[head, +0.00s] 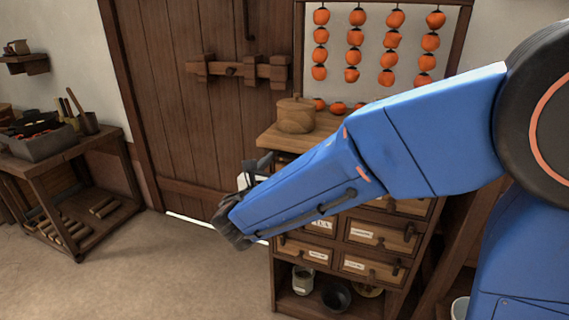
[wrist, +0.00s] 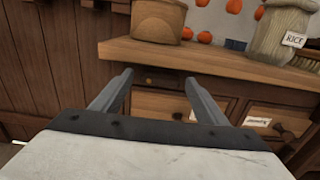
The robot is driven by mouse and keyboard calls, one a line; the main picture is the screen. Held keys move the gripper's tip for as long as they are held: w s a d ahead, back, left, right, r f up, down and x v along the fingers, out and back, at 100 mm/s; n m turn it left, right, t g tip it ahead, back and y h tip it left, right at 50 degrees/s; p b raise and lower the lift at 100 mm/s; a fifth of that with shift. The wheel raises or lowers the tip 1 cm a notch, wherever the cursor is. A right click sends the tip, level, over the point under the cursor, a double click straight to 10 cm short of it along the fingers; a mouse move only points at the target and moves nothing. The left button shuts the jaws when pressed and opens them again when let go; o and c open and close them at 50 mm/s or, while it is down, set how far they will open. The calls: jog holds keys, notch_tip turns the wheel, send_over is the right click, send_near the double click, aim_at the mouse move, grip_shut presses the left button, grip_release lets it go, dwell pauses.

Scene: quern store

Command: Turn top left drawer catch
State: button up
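The drawer cabinet (head: 320,265) stands right of the door, with labelled drawers and dark catches. My blue arm crosses in front of it in the head view and hides the upper left part. In the wrist view, my gripper (wrist: 158,80) is open and empty, its two grey fingers spread toward the cabinet front below the worktop. The top left drawer (wrist: 152,103) shows between the fingers. A small dark piece (wrist: 178,116), apparently its catch, sits near the right finger beside a pale label. Its turn position is unclear. The fingers appear apart from it.
Strings of orange fruit (head: 372,45) hang behind. A side table (head: 70,150) stands left; the floor between is clear.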

jog(key=c, duration=0.8)
jog(key=shift+f+m, duration=0.1)
jog(key=shift+m, duration=0.7)
jog(key=o, duration=1)
jog(key=shift+o, duration=0.2)
jog(key=v, duration=1.7)
jog(key=shift+s, duration=0.2)
jog(key=shift+a, duration=0.1)
